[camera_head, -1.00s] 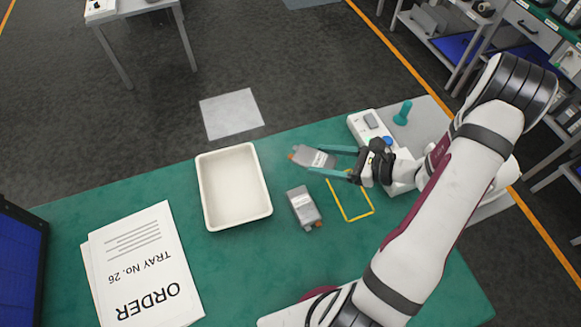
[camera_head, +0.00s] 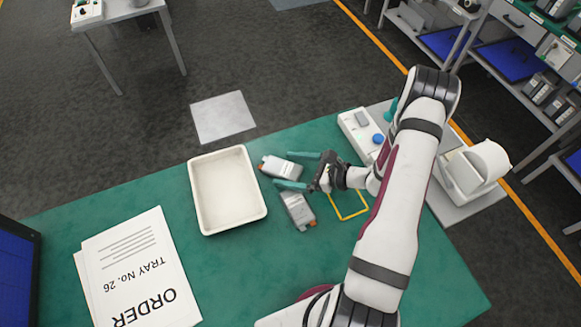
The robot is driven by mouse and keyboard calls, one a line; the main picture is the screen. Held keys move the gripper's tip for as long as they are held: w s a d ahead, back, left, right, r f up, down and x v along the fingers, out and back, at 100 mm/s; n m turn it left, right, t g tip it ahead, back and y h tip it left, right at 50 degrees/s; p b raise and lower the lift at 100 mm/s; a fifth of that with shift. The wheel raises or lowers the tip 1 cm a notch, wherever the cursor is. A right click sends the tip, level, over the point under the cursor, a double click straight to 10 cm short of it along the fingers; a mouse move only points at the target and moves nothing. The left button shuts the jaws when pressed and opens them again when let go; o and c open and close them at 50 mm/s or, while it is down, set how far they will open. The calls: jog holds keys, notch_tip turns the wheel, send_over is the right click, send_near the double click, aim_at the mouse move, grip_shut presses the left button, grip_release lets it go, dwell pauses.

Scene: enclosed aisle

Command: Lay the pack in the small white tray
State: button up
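The small white tray (camera_head: 262,212) lies empty on the green table. One grey pack (camera_head: 281,167) with an orange end lies flat just right of the tray's upper right edge, outside it. My gripper (camera_head: 282,170) points left with its teal fingers spread on either side of this pack. Gaps seem to show between the fingers and the pack, so it looks open. A second grey pack (camera_head: 298,210) with an orange end lies on the table just below the lower finger.
Order sheets (camera_head: 140,265) lie left of the tray. A yellow outlined rectangle (camera_head: 348,217) is marked on the table, partly behind my arm. A white device with a blue button (camera_head: 362,135) stands at the table's back right. A dark screen (camera_head: 18,265) is at the left edge.

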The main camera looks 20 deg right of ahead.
jog(key=v, duration=1.1)
jog(key=shift+s+d+r, duration=0.2)
jog(key=shift+r, duration=0.05)
jog(key=s+a+r+n+g+h, duration=0.1)
jog(key=s+a+r+n+g, duration=0.3)
jog(key=a+r+n, duration=0.3)
jog(key=s+a+r+n+g+h, duration=0.1)
jog(key=s+a+r+n+g, duration=0.3)
jog(key=a+r+n+g, duration=0.2)
jog(key=a+r+n, duration=0.2)
jog(key=a, duration=0.2)
jog(key=shift+s+a+r+g+h, duration=0.3)
jog(key=shift+s+a, duration=0.1)
jog(key=shift+o, duration=0.2)
jog(key=s+r+n+h, duration=0.2)
jog(key=s+n+h, duration=0.2)
jog(key=s+n, duration=0.2)
jog(key=shift+s+a+h, duration=0.3)
jog(key=shift+s+h, duration=0.1)
jog(key=shift+s, duration=0.2)
jog(key=shift+s+d+t, duration=0.15)
jog(key=shift+s+t, duration=0.1)
jog(key=shift+t, duration=0.15)
